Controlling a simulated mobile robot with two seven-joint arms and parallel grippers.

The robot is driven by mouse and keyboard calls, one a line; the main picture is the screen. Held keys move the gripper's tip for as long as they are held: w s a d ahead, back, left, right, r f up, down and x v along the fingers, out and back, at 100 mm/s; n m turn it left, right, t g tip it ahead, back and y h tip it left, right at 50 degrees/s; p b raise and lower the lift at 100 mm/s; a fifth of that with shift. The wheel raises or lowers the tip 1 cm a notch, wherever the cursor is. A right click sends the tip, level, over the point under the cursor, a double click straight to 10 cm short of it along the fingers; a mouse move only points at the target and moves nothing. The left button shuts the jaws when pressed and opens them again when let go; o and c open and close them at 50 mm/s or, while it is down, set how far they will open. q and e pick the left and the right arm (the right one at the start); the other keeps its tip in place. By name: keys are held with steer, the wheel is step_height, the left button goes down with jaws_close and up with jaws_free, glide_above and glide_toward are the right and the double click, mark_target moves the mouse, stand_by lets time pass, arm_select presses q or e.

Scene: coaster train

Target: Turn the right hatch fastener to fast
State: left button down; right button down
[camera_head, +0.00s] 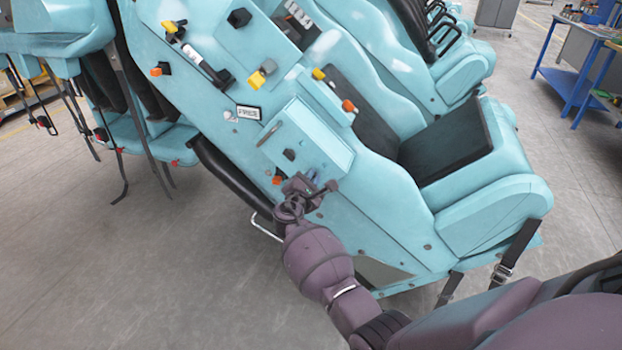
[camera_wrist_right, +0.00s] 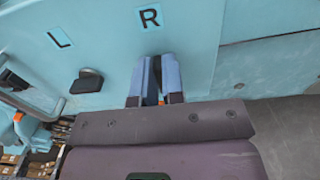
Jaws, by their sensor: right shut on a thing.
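The hatch panel (camera_head: 318,143) is a light teal plate on the side of the coaster car. In the right wrist view it carries an "L" label (camera_wrist_right: 59,38) and an "R" label (camera_wrist_right: 149,17). The left fastener is a black knob (camera_wrist_right: 87,81) below the "L"; a black knob also shows on the panel in the head view (camera_head: 289,154). My right gripper (camera_head: 317,182) is at the panel's lower part. In the wrist view its fingers (camera_wrist_right: 155,75) are shut below the "R" on the right fastener, which they hide, so its angle cannot be told. My left gripper is out of view.
An orange knob (camera_head: 278,178) sits left of my right gripper. A black padded bar (camera_head: 228,180) runs along the car's lower left. A black seat (camera_head: 450,143) lies to the right. Grey floor (camera_head: 120,270) is free at the lower left.

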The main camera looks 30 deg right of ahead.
arm_select(q)
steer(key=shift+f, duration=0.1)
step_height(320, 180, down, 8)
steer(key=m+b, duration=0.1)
steer(key=b, duration=1)
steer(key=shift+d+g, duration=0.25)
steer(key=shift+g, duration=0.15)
arm_select(e)
steer(key=m, duration=0.6)
steer(key=f+m, duration=0.1)
steer(key=m, duration=1)
steer(key=shift+f+m, duration=0.15)
steer(key=shift+m, duration=0.15)
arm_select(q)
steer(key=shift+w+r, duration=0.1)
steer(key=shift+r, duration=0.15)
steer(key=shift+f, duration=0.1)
